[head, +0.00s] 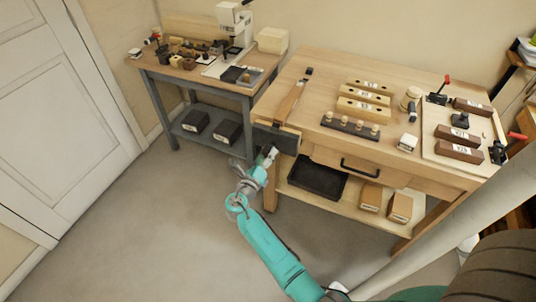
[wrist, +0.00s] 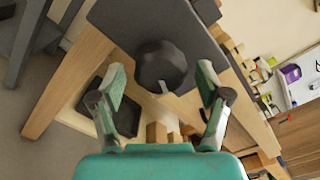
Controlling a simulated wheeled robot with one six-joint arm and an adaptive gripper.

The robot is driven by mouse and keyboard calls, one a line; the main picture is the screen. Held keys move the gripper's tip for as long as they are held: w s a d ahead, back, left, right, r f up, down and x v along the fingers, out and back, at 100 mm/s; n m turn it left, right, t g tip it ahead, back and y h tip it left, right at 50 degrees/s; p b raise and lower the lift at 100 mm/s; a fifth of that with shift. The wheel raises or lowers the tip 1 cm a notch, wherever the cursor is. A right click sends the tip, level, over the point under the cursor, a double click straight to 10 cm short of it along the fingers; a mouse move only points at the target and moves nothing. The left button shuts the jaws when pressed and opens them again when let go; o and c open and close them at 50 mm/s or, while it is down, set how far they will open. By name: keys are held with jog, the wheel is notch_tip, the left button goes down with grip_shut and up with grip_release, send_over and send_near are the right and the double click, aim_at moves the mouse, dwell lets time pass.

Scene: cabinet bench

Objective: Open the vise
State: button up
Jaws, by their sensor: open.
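The vise (head: 284,138) is mounted on the front left corner of the wooden workbench, with a dark jaw plate facing me. In the wrist view its dark plate (wrist: 118,22) fills the top middle, and a round black knob (wrist: 165,62) stands out from it. My gripper (head: 270,153) is in front of the vise in the head view. In the wrist view my gripper (wrist: 161,75) is open, with one finger on either side of the knob. Gaps show between the fingers and the knob. In the head view my gripper hides the knob.
The workbench top (head: 314,92) holds wooden blocks, a dark peg rack (head: 350,126) and clamps on a board. A drawer handle (head: 360,168) is right of the vise. A black tray (head: 317,178) lies on the lower shelf. The floor to the left is clear.

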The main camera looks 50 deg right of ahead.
jog(key=v, duration=0.6)
jog(key=shift+s+a, duration=0.15)
jog(key=shift+a, duration=0.25)
dwell(0.4)
jog(key=shift+w+d+m, duration=0.4)
jog(key=shift+d+m, duration=0.7)
jog(key=shift+m, duration=2)
jog(key=shift+w+d+m, duration=0.4)
jog(key=shift+d+m, duration=0.7)
jog(key=shift+m, duration=2)
jog(key=shift+w+d+m, duration=0.4)
jog(key=shift+d+m, duration=0.7)
jog(key=shift+m, duration=2)
